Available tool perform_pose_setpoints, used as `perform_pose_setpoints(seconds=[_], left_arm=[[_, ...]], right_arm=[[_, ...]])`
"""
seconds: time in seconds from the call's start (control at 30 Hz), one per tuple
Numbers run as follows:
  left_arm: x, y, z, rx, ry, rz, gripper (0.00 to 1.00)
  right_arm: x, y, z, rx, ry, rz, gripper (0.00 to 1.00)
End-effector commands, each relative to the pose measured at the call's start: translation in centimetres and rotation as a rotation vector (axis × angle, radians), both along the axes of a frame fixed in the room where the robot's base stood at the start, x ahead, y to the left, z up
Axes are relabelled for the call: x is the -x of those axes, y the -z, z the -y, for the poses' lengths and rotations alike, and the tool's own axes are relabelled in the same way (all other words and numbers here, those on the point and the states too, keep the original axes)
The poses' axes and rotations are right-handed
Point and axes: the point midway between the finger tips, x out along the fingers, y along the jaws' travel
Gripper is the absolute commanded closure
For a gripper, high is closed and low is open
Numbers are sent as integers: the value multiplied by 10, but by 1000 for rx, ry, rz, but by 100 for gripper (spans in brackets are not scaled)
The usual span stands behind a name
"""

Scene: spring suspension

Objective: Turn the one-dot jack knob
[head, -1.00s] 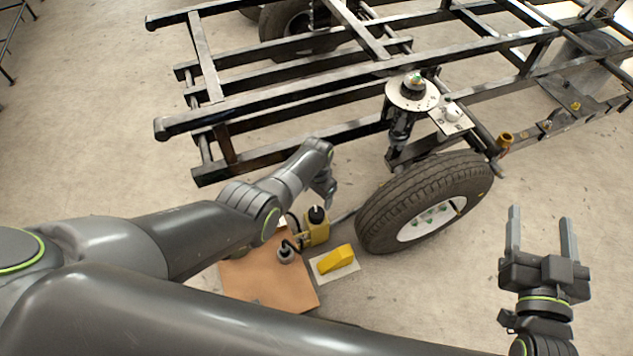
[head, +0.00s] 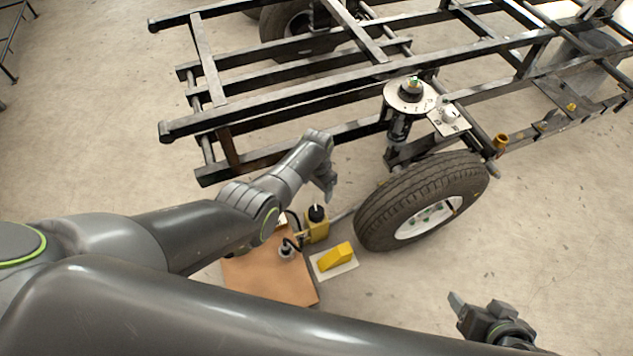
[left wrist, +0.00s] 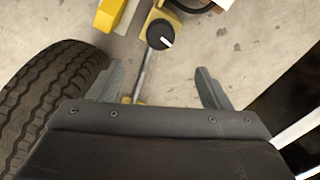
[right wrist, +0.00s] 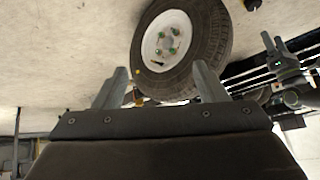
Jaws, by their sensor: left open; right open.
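A yellow jack (head: 318,232) stands on the floor left of the wheel. Its black knob (head: 316,213) has a white mark on top; the knob also shows in the left wrist view (left wrist: 160,35). I cannot make out any dot. My left gripper (head: 330,188) is above and just behind the jack, apart from the knob. In the left wrist view its fingers (left wrist: 158,85) are spread and empty, with the knob beyond them. My right gripper (head: 462,305) is at the lower right, open and empty, away from the jack; its fingers (right wrist: 161,85) point towards the wheel in the right wrist view.
The wheel (head: 375,220) stands close right of the jack, under the black frame (head: 300,95). A yellow wedge (head: 336,256) on a pale plate and a brown board (head: 265,278) lie in front. A white dial plate (head: 449,118) sits on the frame.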

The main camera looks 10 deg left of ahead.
Motion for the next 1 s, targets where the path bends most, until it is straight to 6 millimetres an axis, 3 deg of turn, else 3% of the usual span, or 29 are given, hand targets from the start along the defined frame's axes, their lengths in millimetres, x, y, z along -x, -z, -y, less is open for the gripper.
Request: perform_pose_setpoints(seconds=[0.2, 0.5, 0.83, 1.0], left_arm=[[0, -9, 0, 0, 0, 0, 28], [0, -12, 0, 0, 0, 0, 28], [-1, -10, -1, 0, -9, 0, 28], [-6, -6, -6, -1, -91, 2, 28]], right_arm=[[31, 15, -8, -40, -19, -168, 35], [46, 21, -12, -59, -31, -246, 35], [42, 21, -11, -55, -27, -224, 35], [5, 14, -5, -25, -2, -43, 35]])
